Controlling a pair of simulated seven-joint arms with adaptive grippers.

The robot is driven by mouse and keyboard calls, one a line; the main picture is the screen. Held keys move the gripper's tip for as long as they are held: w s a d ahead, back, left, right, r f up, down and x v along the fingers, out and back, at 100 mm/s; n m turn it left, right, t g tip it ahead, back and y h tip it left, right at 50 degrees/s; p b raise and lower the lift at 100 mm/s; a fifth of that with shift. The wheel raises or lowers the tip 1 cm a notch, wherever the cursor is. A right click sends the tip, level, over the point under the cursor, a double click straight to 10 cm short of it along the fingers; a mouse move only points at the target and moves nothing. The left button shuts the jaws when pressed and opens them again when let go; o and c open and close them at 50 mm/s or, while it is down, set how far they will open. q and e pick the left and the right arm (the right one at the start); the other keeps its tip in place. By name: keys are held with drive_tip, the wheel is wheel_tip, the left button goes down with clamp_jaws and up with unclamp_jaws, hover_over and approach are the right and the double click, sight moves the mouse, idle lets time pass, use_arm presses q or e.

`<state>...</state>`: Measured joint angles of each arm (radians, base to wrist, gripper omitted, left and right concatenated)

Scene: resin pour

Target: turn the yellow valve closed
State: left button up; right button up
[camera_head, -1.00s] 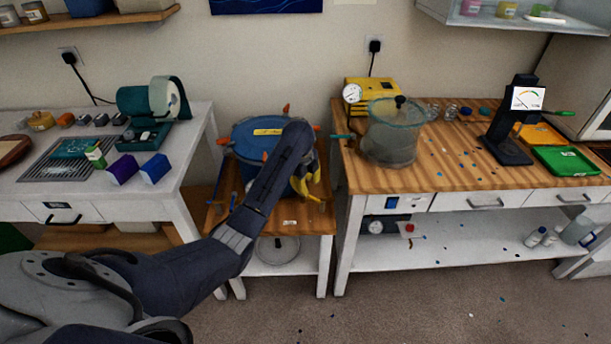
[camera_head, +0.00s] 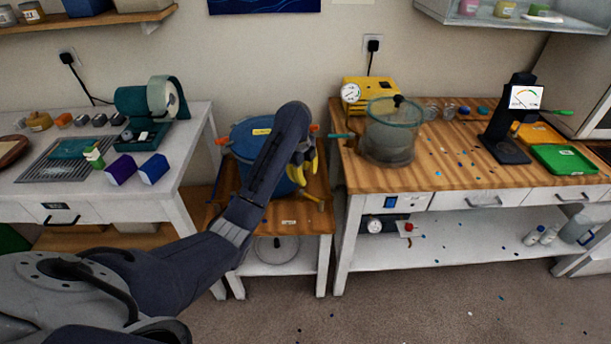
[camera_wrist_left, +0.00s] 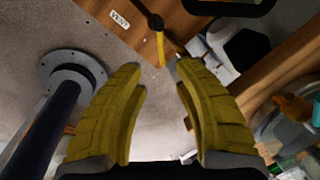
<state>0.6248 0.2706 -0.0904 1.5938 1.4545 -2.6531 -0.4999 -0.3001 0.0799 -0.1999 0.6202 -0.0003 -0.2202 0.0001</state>
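The yellow valve is a thin yellow lever (camera_wrist_left: 161,50) on a dark round hub in the left wrist view. It sits at the edge of the wooden bench top, near a white VENT label (camera_wrist_left: 120,20). In the head view the yellow lever (camera_head: 311,197) shows just below my left gripper (camera_head: 305,178). My left gripper (camera_wrist_left: 158,72) has yellow padded fingers, spread apart with nothing held. In the wrist view the lever's end lies in line with the gap between the fingertips; whether it is between them in depth I cannot tell. My right gripper is out of view.
A blue pot (camera_head: 245,140) with orange clamps stands behind my left arm, partly hidden. To the right, a bench (camera_head: 460,180) bears a clear chamber (camera_head: 391,135) and a yellow pump (camera_head: 368,90). A gap of open floor (camera_head: 333,240) separates the two benches.

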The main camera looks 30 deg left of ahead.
sight(310, 197)
use_arm(q)
drive_tip(key=shift+n+h, duration=0.4)
drive_tip(key=d, duration=0.1)
drive_tip(key=w+d, duration=0.1)
drive_tip(key=d, duration=0.2)
drive_tip(key=shift+w+r, duration=0.25)
drive_tip(key=shift+r, duration=0.15)
clamp_jaws()
drive_tip(key=w+f+n+t, duration=0.1)
drive_tip(key=w+f+n, duration=0.2)
drive_tip(key=f+n, duration=0.8)
drive_tip(key=shift+w+a+f+n+t+y, duration=0.15)
drive_tip(key=shift+w+f+n+t+y, duration=0.2)
drive_tip(key=shift+n, duration=2.85)
